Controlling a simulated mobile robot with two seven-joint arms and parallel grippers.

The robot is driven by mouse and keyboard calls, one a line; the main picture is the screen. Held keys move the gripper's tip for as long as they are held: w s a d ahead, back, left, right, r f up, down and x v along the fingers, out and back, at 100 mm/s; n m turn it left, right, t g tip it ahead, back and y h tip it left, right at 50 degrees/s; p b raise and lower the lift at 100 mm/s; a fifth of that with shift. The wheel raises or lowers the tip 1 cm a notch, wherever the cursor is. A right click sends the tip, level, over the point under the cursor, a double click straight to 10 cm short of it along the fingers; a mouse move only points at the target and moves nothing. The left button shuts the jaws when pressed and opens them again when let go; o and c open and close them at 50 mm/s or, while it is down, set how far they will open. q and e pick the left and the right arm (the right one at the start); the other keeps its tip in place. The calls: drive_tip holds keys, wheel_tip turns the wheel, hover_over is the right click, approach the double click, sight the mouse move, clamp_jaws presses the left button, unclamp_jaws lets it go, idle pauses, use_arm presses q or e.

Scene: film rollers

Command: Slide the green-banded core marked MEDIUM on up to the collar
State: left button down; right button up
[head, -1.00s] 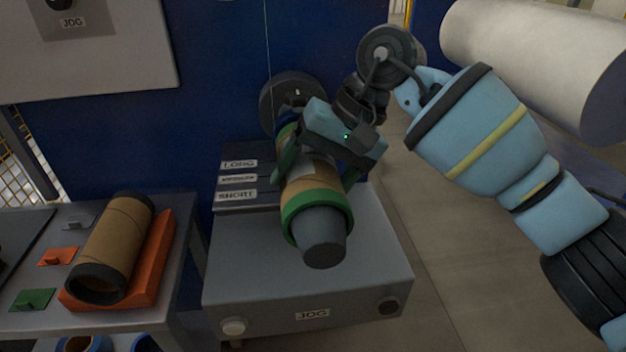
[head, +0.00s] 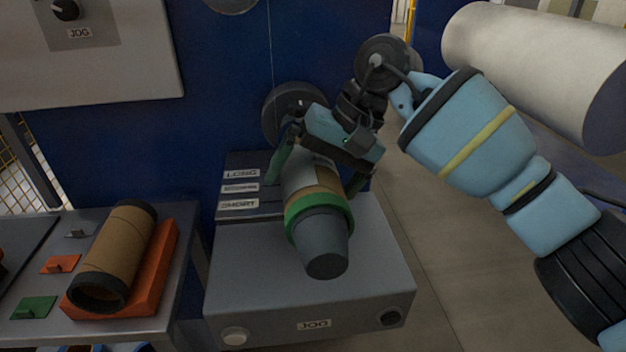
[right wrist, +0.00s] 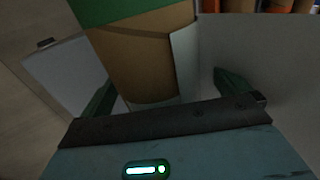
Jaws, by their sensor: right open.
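The green-banded core (head: 319,211) is a brown tube with a pale label; its lettering is unreadable here. It is around a grey tapered shaft (head: 325,246), whose blunt end sticks out in front of the green band. A dark round disc (head: 276,112) is at the shaft's far end; my gripper hides whether the core meets a collar there. My right gripper (head: 322,171) is open, its green fingers on either side of the core. In the right wrist view the fingers stand apart from the core's brown wall (right wrist: 140,65). My left gripper is out of view.
A grey box (head: 310,285) lies under the shaft, with a label rack (head: 240,187) showing LONG and SHORT plates. At left, another brown core (head: 117,248) with dark ends rests in an orange cradle (head: 150,284) on a table. A large white roll (head: 545,65) is at upper right.

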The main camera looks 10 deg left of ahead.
sight(325, 164)
drive_tip(key=shift+v, duration=1.55)
drive_tip(key=v, duration=0.3)
drive_tip(key=shift+d+r, duration=0.2)
drive_tip(key=shift+r, duration=0.1)
drive_tip(key=shift+w+d+r, duration=0.15)
drive_tip(key=shift+d+r, duration=0.1)
drive_tip(key=shift+r, duration=0.2)
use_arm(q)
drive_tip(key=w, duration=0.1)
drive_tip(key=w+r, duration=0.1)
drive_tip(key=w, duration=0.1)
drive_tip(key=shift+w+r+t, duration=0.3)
